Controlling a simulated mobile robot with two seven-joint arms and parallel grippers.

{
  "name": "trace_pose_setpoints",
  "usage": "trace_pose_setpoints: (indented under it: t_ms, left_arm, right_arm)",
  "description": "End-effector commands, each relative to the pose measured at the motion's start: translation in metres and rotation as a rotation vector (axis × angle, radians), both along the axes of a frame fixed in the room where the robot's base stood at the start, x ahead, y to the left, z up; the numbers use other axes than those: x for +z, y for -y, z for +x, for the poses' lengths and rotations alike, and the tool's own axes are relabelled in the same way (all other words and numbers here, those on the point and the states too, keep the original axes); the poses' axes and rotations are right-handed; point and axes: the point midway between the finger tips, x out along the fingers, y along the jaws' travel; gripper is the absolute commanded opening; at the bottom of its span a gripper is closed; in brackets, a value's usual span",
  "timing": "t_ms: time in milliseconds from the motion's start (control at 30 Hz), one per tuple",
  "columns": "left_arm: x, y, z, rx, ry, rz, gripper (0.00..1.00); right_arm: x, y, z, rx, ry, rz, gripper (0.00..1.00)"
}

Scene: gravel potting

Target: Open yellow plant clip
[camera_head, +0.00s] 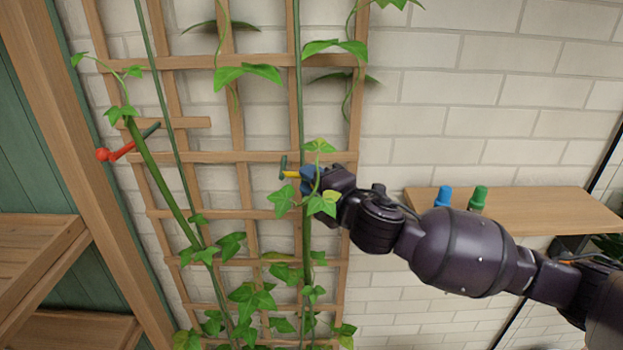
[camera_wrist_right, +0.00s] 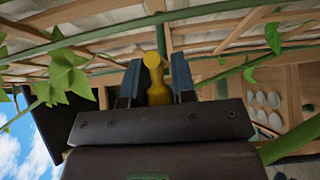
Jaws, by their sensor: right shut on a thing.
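The yellow plant clip (camera_head: 291,174) is at the right part of the wooden trellis, by a green stem. In the right wrist view the yellow clip (camera_wrist_right: 157,80) stands between the two blue-grey fingers. My right gripper (camera_head: 308,178) is shut on the yellow clip, its arm reaching in from the right. In the wrist view the right gripper (camera_wrist_right: 157,85) has a finger on either side of the clip. The clip's far end is near a green vertical stem (camera_wrist_right: 160,30); whether its jaws are open cannot be told. My left gripper is not in view.
A red clip (camera_head: 115,153) sits on the trellis at the left, by a slanting green stem (camera_head: 165,190). Leafy vines cover the trellis (camera_head: 243,156). A wooden shelf (camera_head: 540,208) on the brick wall holds a blue object (camera_head: 443,196) and a green object (camera_head: 478,197), behind my right arm.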

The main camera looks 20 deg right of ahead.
Motion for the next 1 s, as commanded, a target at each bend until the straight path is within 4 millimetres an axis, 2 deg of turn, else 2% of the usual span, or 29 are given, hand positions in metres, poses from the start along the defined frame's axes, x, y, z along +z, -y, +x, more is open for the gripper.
trace_pose_setpoints:
  t_ms: [33, 167, 200, 567, 667, 1000]
  left_arm:
    - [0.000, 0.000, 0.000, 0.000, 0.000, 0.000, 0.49]
    - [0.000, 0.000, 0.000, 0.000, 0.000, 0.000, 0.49]
    - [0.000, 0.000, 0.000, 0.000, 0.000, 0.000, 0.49]
    - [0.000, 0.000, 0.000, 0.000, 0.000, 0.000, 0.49]
    - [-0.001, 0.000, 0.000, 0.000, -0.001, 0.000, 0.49]
    - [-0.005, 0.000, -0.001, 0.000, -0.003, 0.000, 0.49]
  right_arm:
    - [-0.001, 0.000, 0.000, 0.001, -0.002, 0.000, 0.28]
    - [-0.001, 0.000, 0.000, 0.001, -0.002, 0.000, 0.47]
    - [-0.001, 0.000, 0.000, 0.001, -0.001, 0.001, 0.49]
    - [0.000, 0.002, -0.006, 0.001, -0.001, 0.000, 0.49]
    - [-0.001, 0.007, -0.017, 0.000, -0.002, 0.000, 0.49]
    - [-0.002, 0.029, -0.074, 0.001, -0.004, -0.001, 0.49]
